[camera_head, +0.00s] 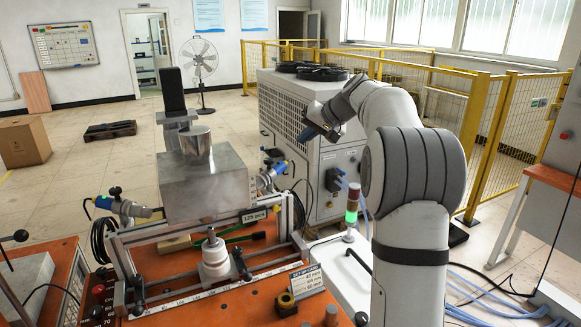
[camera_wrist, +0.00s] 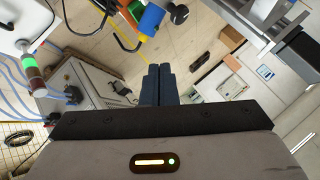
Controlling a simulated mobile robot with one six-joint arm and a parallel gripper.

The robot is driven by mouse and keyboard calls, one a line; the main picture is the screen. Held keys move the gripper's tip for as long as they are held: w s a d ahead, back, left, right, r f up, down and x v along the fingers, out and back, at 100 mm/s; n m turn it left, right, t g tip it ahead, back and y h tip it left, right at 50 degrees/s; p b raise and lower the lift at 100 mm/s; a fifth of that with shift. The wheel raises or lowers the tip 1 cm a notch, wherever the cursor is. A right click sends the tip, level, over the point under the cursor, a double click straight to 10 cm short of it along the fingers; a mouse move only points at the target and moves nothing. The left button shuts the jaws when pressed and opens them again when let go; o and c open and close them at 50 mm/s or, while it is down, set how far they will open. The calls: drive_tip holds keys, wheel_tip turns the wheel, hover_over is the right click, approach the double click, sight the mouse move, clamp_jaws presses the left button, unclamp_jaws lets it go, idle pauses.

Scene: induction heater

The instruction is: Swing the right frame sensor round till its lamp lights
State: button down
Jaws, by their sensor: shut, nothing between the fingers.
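The right frame sensor (camera_head: 268,178) is a small silver and blue body on the right side of the frame, beside the metal block. Its blue barrel and black knob seem to show at the top of the wrist view (camera_wrist: 151,19). No lit lamp can be made out on it. My gripper (camera_head: 306,133) hangs above and to the right of the sensor in the head view, apart from it. In the wrist view its dark fingers (camera_wrist: 158,70) are together and empty, with the blue barrel beyond their tips.
The left sensor (camera_head: 120,206) sits across the metal block (camera_head: 205,180). A stack light (camera_head: 352,205) glowing green stands right of the frame. A grey cabinet (camera_head: 300,110) stands behind.

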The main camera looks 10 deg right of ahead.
drive_tip(key=s+d+m+b, duration=0.25)
drive_tip(key=s+m, duration=0.25)
drive_tip(key=m, duration=0.3)
drive_tip(key=m+t+h+p, duration=0.1)
drive_tip(key=m+p, duration=0.1)
approach(284, 161)
drive_tip(key=x, duration=0.6)
drive_tip(key=shift+s+d+f, duration=0.2)
drive_tip(key=shift+s+f, duration=0.05)
drive_tip(key=shift+w+a+f, duration=0.2)
drive_tip(key=shift+w, duration=0.1)
drive_tip(key=shift+w+a, duration=0.2)
drive_tip(key=shift+w, duration=0.3)
drive_tip(key=shift+w+f, duration=0.2)
drive_tip(key=shift+f, duration=0.05)
drive_tip(key=shift+s+r, duration=0.1)
drive_tip(key=shift+r, duration=0.05)
